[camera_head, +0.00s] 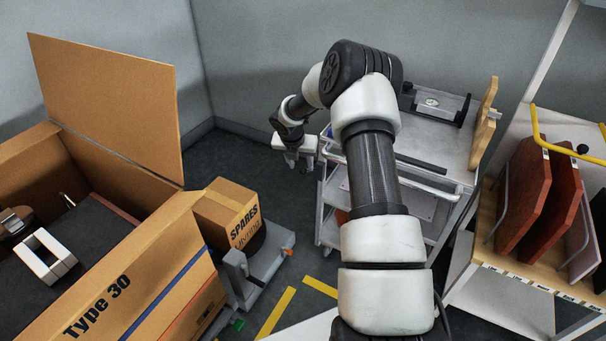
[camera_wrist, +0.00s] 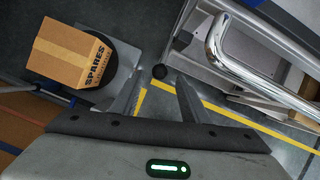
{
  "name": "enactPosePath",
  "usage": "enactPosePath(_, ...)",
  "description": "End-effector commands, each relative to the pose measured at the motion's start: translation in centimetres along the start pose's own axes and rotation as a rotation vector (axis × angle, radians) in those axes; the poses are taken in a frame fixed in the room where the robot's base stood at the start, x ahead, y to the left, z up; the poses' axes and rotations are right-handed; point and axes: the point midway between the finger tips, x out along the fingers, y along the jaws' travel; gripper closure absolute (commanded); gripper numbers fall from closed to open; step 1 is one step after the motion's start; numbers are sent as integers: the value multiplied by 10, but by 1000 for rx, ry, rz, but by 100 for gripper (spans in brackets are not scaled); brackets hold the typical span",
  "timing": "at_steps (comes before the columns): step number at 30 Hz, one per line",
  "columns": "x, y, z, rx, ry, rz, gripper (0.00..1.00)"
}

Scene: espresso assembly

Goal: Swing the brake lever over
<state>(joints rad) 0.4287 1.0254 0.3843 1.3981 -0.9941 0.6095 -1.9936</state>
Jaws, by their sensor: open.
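My gripper (camera_head: 299,163) hangs low at the left end of the steel cart (camera_head: 436,176). In the wrist view my gripper (camera_wrist: 159,84) is open, with its two dark fingers spread and nothing held between them. A small round black knob (camera_wrist: 159,71) shows just beyond and between the fingertips. It may be the end of the brake lever, but its shaft is not clear, and I cannot tell whether it touches a finger. In the head view no brake lever can be made out; my arm covers part of the cart.
The cart's bright rail (camera_wrist: 225,50) runs close on the right of the fingers. A SPARES box (camera_head: 226,212) stands on a low grey trolley (camera_head: 268,277). A large open carton (camera_head: 150,270) fills the left. A rack with brown panels (camera_head: 524,207) stands right. Yellow floor lines (camera_head: 275,312) cross open floor.

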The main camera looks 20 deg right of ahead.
Motion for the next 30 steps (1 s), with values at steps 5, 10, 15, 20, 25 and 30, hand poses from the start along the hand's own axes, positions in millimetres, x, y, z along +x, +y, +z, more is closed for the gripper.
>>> enactPosePath(5,38,0,-2,2,2,0,59)
enactPosePath(10,57,0,0,1,0,0,59)
enactPosePath(15,64,0,0,0,-1,0,59)
enactPosePath(20,64,0,0,0,-1,0,59)
enactPosePath(25,64,0,0,0,0,0,74)
enactPosePath(30,64,0,0,0,0,0,100)
